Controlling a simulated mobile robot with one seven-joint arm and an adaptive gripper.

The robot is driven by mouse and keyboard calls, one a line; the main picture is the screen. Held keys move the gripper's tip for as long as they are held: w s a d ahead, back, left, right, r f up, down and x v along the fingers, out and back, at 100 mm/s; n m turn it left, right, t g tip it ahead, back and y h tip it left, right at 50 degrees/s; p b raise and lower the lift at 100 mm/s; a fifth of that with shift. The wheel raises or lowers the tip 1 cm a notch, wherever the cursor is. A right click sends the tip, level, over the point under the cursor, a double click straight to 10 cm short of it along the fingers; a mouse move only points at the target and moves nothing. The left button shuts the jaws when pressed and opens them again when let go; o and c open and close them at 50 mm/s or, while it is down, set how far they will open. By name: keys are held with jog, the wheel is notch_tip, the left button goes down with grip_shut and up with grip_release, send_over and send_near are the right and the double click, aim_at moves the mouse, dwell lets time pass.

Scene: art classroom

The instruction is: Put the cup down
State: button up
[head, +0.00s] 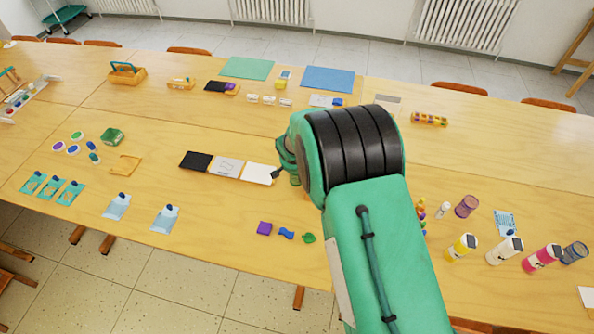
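My green and black arm reaches over the middle of the table (200,205) in the head view. Its far end, where my gripper (277,173) is, lies mostly behind the arm; only a small dark part shows near a white card. I cannot see its fingers or whether they hold anything. No cup is visible at my gripper. A purple see-through cup-like container (467,206) stands on the table to the right of my arm. A blue cup-like container (573,253) stands at the far right.
Yellow (460,248), white (505,250) and pink (542,259) bottles stand at the right. Black (196,161), grey (228,167) and white (260,173) cards lie left of my arm. An orange basket (126,75) stands at the back left. Bare table lies at centre-left.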

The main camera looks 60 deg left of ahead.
jog(key=o, duration=1.1)
jog(key=shift+f, duration=0.1)
jog(key=shift+c, duration=0.2)
jog(key=p+v, duration=0.1)
jog(key=v, duration=1.1)
jog(key=shift+a, duration=0.1)
